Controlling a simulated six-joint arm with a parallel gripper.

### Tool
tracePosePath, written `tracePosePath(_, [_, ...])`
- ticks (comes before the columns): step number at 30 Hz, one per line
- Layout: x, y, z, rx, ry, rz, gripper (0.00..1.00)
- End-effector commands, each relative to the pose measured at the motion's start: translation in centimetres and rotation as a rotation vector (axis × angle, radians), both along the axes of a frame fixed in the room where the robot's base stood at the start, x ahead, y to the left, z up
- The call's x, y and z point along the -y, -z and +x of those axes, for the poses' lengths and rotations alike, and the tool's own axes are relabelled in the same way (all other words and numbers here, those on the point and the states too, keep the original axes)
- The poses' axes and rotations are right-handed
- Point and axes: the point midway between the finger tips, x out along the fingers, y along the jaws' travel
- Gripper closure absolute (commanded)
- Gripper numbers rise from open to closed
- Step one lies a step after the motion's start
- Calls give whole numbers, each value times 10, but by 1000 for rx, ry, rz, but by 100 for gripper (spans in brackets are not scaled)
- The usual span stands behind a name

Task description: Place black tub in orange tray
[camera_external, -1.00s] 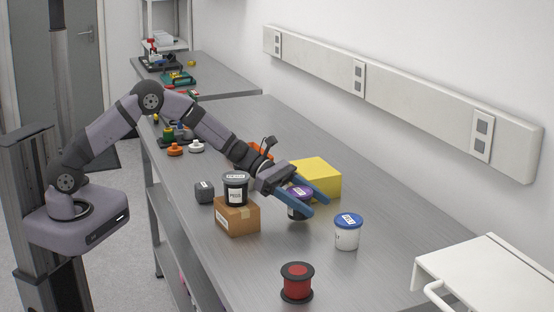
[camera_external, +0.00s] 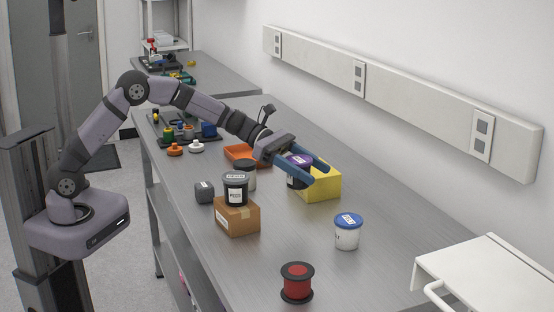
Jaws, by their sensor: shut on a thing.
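My gripper (camera_external: 316,173) has blue fingers and is shut on a dark tub with a purple lid (camera_external: 299,158). It holds this tub up in front of the yellow box, and the fingers hide part of it. A black tub with a black lid and pale label (camera_external: 235,190) stands upright on a cardboard box, to the left of my gripper and apart from it. The orange tray (camera_external: 236,152) lies on the bench farther back, left of my gripper. It is partly hidden by my arm and a tub.
A grey tub with a dark lid (camera_external: 246,173) stands behind the cardboard box (camera_external: 237,216). The yellow box (camera_external: 322,187) is behind my gripper. A blue-lidded white tub (camera_external: 347,232), red spool (camera_external: 297,282) and dark grey block (camera_external: 204,192) stand on the bench.

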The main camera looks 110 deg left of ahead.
Motion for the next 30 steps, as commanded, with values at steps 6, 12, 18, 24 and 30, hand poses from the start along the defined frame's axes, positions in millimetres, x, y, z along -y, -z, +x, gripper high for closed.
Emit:
tracePosePath(6, [-56,1,-36,0,-104,0,69])
tracePosePath(12, [-128,4,-95,1,-249,1,69])
tracePosePath(18, [-199,-1,-163,2,-418,3,69])
tracePosePath(24, [-267,-8,-229,1,-634,2,69])
tracePosePath(30, [-327,-16,-276,1,-892,1,69])
